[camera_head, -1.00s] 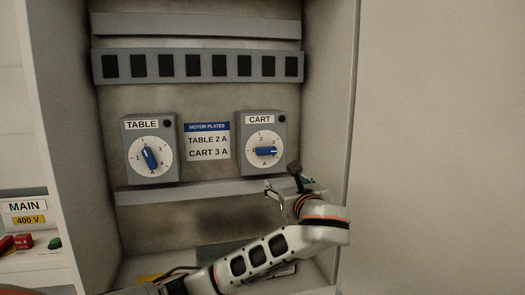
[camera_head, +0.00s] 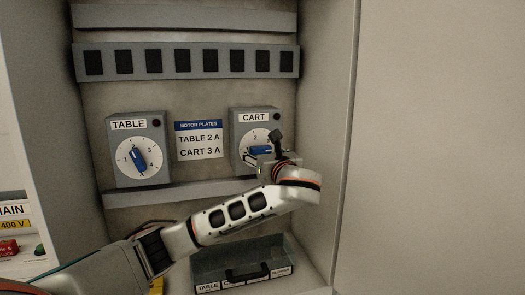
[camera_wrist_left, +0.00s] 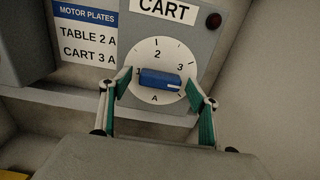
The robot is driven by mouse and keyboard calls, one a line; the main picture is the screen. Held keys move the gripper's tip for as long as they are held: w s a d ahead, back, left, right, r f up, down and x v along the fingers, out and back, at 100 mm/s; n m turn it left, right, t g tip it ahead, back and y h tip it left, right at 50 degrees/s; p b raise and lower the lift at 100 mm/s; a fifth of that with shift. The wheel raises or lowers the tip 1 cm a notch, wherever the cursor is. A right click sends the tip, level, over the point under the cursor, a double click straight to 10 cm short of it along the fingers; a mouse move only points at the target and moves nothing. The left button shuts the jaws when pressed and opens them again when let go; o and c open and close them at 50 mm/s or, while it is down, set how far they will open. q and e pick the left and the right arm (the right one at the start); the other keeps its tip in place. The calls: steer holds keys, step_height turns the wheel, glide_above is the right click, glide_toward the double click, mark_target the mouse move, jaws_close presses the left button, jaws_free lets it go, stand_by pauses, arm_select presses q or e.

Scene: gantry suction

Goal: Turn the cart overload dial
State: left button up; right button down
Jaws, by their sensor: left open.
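The cart overload dial is a blue knob (camera_head: 260,149) on a white round scale, on the grey CART box (camera_head: 243,122). In the left wrist view my left gripper (camera_wrist_left: 158,90) is open, with one green-padded finger on each side of the knob and gaps between. My right gripper is out of view.
The TABLE box (camera_head: 115,140) with its own blue dial stands to the left. A MOTOR PLATES sign (camera_head: 199,140) between them reads TABLE 2 A, CART 3 A. A ledge (camera_head: 135,198) runs below the boxes. A dark labelled tray (camera_head: 210,270) is lower down. The cabinet's right wall (camera_head: 318,100) is close.

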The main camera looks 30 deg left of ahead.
arm_select(q)
steer(key=shift+w+a, duration=0.1)
steer(key=shift+a, duration=0.05)
steer(key=c, duration=1.1)
steer(key=shift+n, duration=0.3)
steer(key=shift+f+n, duration=0.1)
steer(key=shift+n, duration=3.3)
